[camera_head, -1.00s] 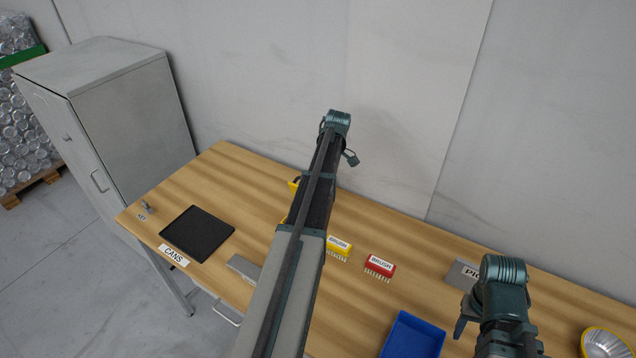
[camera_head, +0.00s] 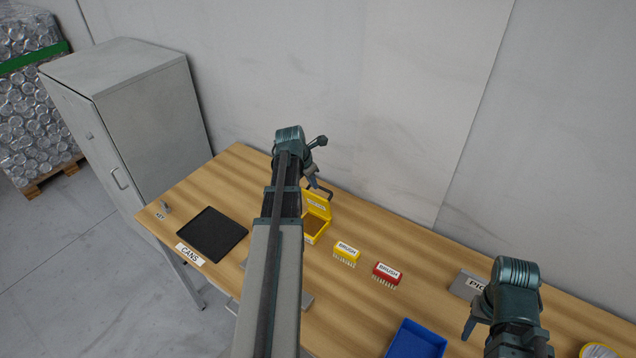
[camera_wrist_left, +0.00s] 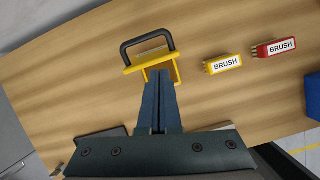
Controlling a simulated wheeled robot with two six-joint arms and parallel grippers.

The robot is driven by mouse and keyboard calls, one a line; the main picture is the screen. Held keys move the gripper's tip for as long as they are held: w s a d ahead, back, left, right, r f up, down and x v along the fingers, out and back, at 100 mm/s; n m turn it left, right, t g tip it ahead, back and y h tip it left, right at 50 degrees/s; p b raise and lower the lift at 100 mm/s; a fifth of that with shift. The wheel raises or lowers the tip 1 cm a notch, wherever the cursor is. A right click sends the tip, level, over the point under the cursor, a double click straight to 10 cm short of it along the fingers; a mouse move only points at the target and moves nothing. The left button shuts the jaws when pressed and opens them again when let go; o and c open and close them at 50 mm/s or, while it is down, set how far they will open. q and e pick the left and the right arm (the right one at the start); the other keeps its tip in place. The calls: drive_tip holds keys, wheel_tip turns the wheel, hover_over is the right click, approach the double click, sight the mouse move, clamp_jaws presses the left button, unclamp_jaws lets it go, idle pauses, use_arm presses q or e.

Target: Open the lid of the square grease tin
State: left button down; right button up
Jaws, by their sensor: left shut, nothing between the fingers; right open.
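The square yellow grease tin (camera_head: 310,236) stands on the table with its lid (camera_head: 318,206) tilted up at the back. Its brown inside shows. A dark handle (camera_head: 325,190) stands out from the lid, and it shows clearly in the left wrist view (camera_wrist_left: 146,42). My left gripper (camera_head: 312,182) is shut and empty, close to the raised lid. In the left wrist view its fingertips (camera_wrist_left: 160,74) overlap the tin's near side; I cannot tell whether they touch. My left arm hides part of the table beside the tin. My right gripper (camera_head: 472,318) is open at the right, away from the tin.
A yellow brush (camera_head: 347,253) and a red brush (camera_head: 387,273) lie right of the tin. A black mat (camera_head: 206,235) with a CANS label (camera_head: 190,254) lies left. A blue bin (camera_head: 416,340) is at the front. The wall (camera_head: 390,120) rises behind the table.

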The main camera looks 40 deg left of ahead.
sight(321, 198)
use_arm(q)
drive_tip(key=w+f+n+b, duration=0.1)
drive_tip(key=f+b, duration=0.1)
drive_tip(key=b, duration=0.1)
drive_tip(key=w+a+f+t+b, duration=0.1)
drive_tip(key=w+f+b, duration=0.1)
drive_tip(key=w+a+f+n+b, duration=0.1)
drive_tip(key=f+b, duration=0.2)
drive_tip(key=shift+w+n+b, duration=0.25)
drive_tip(key=shift+n+b, duration=0.05)
drive_tip(key=shift+b, duration=0.05)
idle(0.3)
